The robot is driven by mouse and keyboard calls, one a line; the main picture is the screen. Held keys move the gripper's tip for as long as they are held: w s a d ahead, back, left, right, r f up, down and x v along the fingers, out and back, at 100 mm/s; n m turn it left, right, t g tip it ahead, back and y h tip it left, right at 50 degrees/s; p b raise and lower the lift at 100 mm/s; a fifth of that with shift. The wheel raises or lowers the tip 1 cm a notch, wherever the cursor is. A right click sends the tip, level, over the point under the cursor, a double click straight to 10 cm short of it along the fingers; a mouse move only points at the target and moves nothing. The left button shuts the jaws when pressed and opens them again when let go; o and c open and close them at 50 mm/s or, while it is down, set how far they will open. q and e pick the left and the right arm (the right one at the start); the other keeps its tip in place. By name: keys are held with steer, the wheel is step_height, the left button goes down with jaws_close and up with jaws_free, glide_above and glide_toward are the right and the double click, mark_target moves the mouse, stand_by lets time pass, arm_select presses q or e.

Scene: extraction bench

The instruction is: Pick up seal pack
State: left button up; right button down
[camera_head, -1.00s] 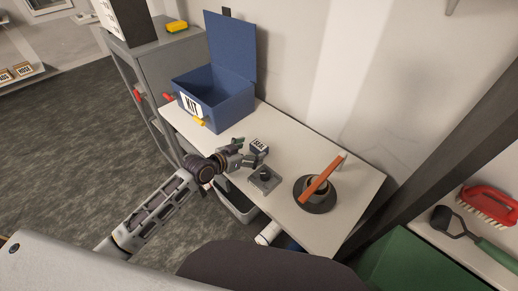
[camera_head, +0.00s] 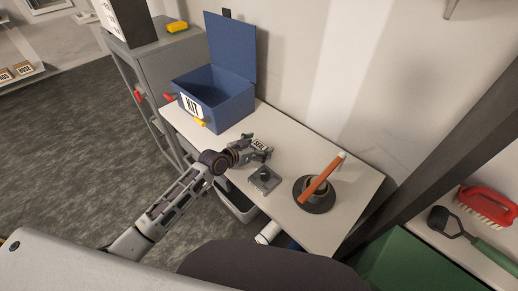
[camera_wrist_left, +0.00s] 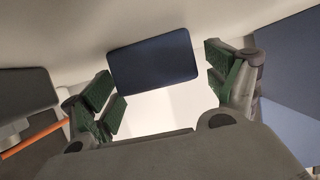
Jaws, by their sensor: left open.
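The seal pack (camera_head: 260,143) is a small dark block with a white "SEAL" label, lying on the white bench. In the head view my left gripper (camera_head: 258,147) is at the pack and partly hides it. In the left wrist view the pack (camera_wrist_left: 154,62) shows as a dark blue block between the two green-padded fingers of my left gripper (camera_wrist_left: 165,85). The fingers are apart, with a gap on each side of the pack. My right gripper is not in view.
A blue open box labelled "KIT" (camera_head: 213,112) stands on the bench's back left. A grey block with a dark knob (camera_head: 264,181) sits just in front of the pack. A dark round holder with an orange stick (camera_head: 322,180) stands to the right. The bench (camera_head: 290,149) is clear behind it.

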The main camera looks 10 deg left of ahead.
mark_target(259, 146)
arm_select(q)
steer(key=shift+c, duration=0.3)
steer(key=c, duration=1.2)
steer(key=shift+r+b, duration=0.3)
steer(key=shift+r, duration=4.7)
